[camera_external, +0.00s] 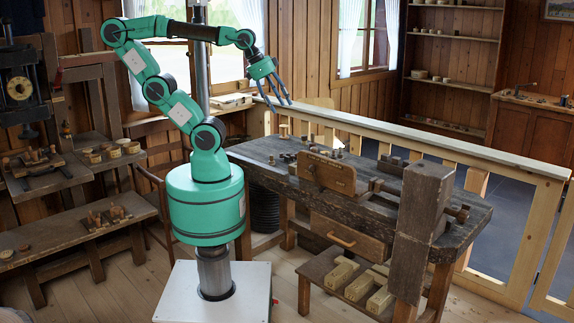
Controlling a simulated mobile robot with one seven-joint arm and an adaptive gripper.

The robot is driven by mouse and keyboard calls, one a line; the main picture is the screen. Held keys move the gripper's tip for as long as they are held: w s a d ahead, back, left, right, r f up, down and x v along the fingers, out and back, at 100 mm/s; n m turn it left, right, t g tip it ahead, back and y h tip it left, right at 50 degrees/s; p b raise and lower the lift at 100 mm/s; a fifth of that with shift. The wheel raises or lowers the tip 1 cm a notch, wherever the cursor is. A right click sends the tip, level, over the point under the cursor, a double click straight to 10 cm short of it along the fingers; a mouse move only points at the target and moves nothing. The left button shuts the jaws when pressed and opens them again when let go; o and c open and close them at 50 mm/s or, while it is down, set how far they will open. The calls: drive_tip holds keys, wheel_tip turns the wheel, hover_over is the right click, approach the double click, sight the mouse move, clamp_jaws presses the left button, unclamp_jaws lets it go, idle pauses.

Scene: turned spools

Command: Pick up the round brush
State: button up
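My gripper (280,105) is at the end of my green arm, raised in the air above the back left part of the workbench (262,157). Its dark fingers point down and to the right, look spread apart, and hold nothing that I can see. Several small wooden and dark pieces lie on the workbench top, below and to the right of my gripper. A small white-topped piece (337,143) stands among them. I cannot tell which piece, if any, is the round brush; they are too small to make out.
An upright wooden board (328,175) and a thick dark post (420,235) stand at the workbench front. A pale wooden railing (450,148) runs behind it. A low bench (75,225) and shelves with small turned pieces are at the left. Air around my gripper is clear.

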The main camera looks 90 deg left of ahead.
drive_tip(key=shift+w, duration=0.1)
drive_tip(key=w+a+r+g+y+p, duration=0.15)
drive_tip(key=w+a+r+p, duration=0.3)
drive_tip(key=w+a, duration=0.95)
drive_tip(key=w+a+f+g+p, duration=0.1)
drive_tip(key=w+a, duration=0.4)
drive_tip(key=a, duration=0.5)
drive_tip(key=w+a+f+g+p, duration=0.1)
drive_tip(key=w+a+f+p, duration=0.1)
drive_tip(key=w+a, duration=0.5)
drive_tip(key=s+a+f+p, duration=0.1)
drive_tip(key=a+f, duration=0.3)
drive_tip(key=a, duration=0.5)
drive_tip(key=s+a+f+g+p, duration=0.1)
drive_tip(key=a+f, duration=0.3)
drive_tip(key=a, duration=0.4)
drive_tip(key=s+a+f+p, duration=0.1)
drive_tip(key=a+f, duration=0.3)
drive_tip(key=a, duration=0.5)
drive_tip(key=s+a+f+p, duration=0.1)
drive_tip(key=s+a+f, duration=0.4)
drive_tip(key=a+f, duration=0.2)
drive_tip(key=s+a+f+g+h+p, duration=0.1)
drive_tip(key=s+a+f+p, duration=0.1)
drive_tip(key=s+a+f, duration=0.3)
drive_tip(key=a+f, duration=0.3)
drive_tip(key=a, duration=0.2)
drive_tip(key=shift+a+f+n, duration=0.15)
drive_tip(key=shift+f+n, duration=0.05)
drive_tip(key=shift+n, duration=0.1)
